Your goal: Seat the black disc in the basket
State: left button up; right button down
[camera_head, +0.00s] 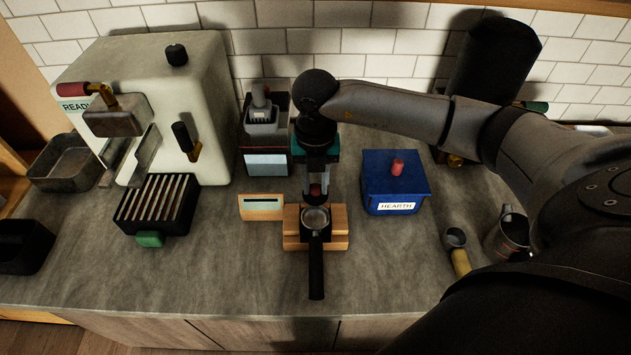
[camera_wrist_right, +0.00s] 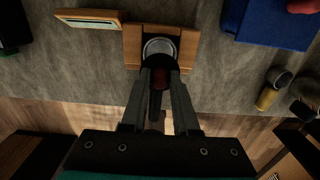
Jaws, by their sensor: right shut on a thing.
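The basket (camera_head: 315,217) is the round metal cup of a portafilter with a black handle (camera_head: 316,268), resting in a wooden stand (camera_head: 337,240). It also shows in the right wrist view (camera_wrist_right: 160,46), just beyond the fingertips. My right gripper (camera_head: 316,188) points down above the back of the basket. It is shut on a small dark red piece (camera_wrist_right: 160,78), seen between the fingertips. My left gripper is out of view.
A blue box (camera_head: 385,190) labelled HEARTH stands right of the stand. A grinder-like machine (camera_head: 264,140) stands behind. A large espresso machine (camera_head: 190,85) is at left.

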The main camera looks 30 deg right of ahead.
jog(key=shift+f+b, duration=2.55)
jog(key=shift+f, duration=0.75)
jog(key=shift+f+b, duration=0.6)
jog(key=shift+f, duration=0.15)
jog(key=c, duration=0.6)
grip_release()
